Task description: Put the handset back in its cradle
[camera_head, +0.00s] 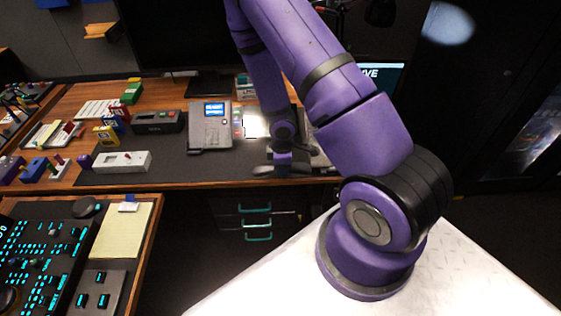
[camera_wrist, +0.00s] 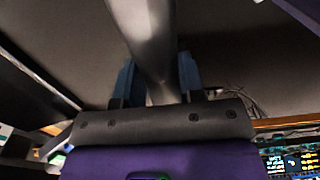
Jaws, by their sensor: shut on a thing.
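The desk phone (camera_head: 210,128) stands on the dark desk mat, a grey unit with a lit blue screen. Its cradle is too small to make out clearly. My gripper (camera_head: 284,168) is at the desk's front edge, to the right of the phone and nearer the camera. It is shut on the handset (camera_head: 262,171), a dark grey bar lying crosswise in the jaws. In the wrist view the handset (camera_wrist: 152,35) runs between the two blue fingers of my gripper (camera_wrist: 157,78). The head view does not show whether the handset touches the desk.
A black box (camera_head: 157,122) and a white box (camera_head: 122,161) stand left of the phone. A lit pad (camera_head: 256,126) lies just right of the phone. A monitor (camera_head: 180,40) rises behind. A console with a yellow notepad (camera_head: 121,232) is at the lower left.

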